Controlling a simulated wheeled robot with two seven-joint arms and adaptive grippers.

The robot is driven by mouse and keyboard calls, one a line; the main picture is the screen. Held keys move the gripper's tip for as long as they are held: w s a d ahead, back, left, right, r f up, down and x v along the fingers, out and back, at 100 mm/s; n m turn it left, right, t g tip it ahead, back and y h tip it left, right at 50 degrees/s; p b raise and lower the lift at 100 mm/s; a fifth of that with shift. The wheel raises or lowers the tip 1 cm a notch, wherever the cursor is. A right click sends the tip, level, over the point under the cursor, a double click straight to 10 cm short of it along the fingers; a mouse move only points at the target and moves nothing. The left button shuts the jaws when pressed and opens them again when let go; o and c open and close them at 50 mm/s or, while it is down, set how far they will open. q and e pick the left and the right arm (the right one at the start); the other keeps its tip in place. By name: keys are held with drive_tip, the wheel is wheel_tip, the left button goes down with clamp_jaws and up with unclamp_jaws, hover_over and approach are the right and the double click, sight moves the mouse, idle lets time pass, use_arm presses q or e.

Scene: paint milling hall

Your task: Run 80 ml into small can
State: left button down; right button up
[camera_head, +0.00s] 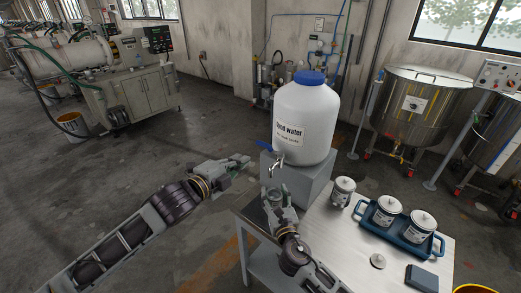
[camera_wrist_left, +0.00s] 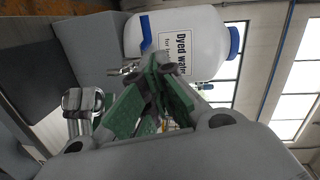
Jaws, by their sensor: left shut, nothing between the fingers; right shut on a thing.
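The white container labelled "Dyed water" (camera_head: 303,120), with a blue cap, stands on a grey block (camera_head: 312,180). Its metal tap (camera_head: 278,163) with a blue lever (camera_head: 264,146) sticks out at the front left; the tap also shows in the left wrist view (camera_wrist_left: 131,68). My left gripper (camera_head: 246,160) is shut and empty, a little left of the tap and apart from it in the head view. My right gripper (camera_head: 275,193) is shut on a small can (camera_wrist_left: 82,99) below the tap. The fingers partly hide the can, and its fill level cannot be told.
A lidded can (camera_head: 343,191) stands on the table (camera_head: 325,228). A blue tray (camera_head: 384,234) holds two more lidded cans. A loose lid (camera_head: 378,261) and a dark blue box (camera_head: 421,278) lie nearer the front.

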sight(263, 144)
use_arm(q)
drive_tip(key=shift+w+a+f+m+y, duration=0.15)
drive_tip(key=shift+a+f+m+y, duration=0.3)
drive_tip(key=shift+f+m, duration=0.3)
drive_tip(key=shift+w, duration=0.1)
drive_tip(key=x, duration=1.3)
drive_tip(key=shift+w+d+f, duration=0.15)
drive_tip(key=shift+w+d, duration=0.1)
drive_tip(key=shift+d, duration=0.1)
drive_tip(key=shift+w, duration=0.1)
idle(0.6)
drive_tip(key=shift+w+d, duration=0.1)
drive_tip(key=shift+w, duration=0.4)
idle(0.4)
drive_tip(key=shift+a, duration=0.2)
